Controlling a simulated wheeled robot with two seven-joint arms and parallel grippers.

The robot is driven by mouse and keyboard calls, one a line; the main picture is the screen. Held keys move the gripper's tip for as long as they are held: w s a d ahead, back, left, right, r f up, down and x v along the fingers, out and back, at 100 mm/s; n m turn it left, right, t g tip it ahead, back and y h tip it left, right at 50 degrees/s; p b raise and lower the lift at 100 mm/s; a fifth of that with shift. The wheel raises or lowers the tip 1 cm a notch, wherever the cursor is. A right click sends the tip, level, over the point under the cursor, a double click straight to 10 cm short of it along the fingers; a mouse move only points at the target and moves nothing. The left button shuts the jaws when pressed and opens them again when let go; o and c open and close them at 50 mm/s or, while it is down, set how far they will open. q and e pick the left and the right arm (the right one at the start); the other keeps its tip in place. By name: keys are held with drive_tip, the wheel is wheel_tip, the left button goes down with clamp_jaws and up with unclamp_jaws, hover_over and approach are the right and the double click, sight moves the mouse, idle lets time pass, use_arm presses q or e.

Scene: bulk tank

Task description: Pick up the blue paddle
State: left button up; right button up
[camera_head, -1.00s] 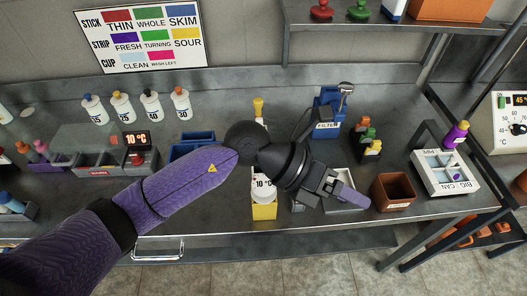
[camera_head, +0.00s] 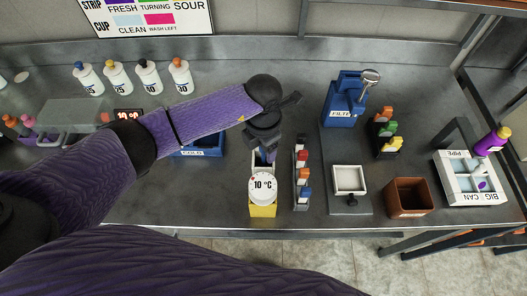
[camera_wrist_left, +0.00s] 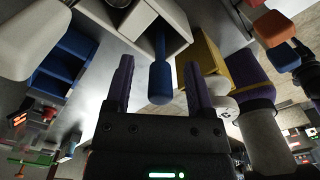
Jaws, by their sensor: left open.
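The blue paddle (camera_wrist_left: 159,80) shows in the left wrist view, with its thick dark blue grip towards me and a thinner shaft running back to a white box (camera_wrist_left: 187,42). My left gripper (camera_wrist_left: 158,66) is open, with one purple finger on each side of the paddle and gaps to both. In the head view my left gripper (camera_head: 265,155) points down just behind the round 10 °C dial (camera_head: 262,188) on a yellow holder (camera_head: 262,211). The arm and gripper largely hide the paddle there. My right gripper is not in view.
A rack of coloured pieces (camera_head: 301,180) stands close to the right of the dial. A blue bin (camera_head: 205,152) is to the left. A white tray (camera_head: 349,180), a brown box (camera_head: 408,197) and a blue filter unit (camera_head: 343,105) stand further right. The counter's front strip is mostly clear.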

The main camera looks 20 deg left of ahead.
use_arm(q)
clamp_jaws()
idle(0.4)
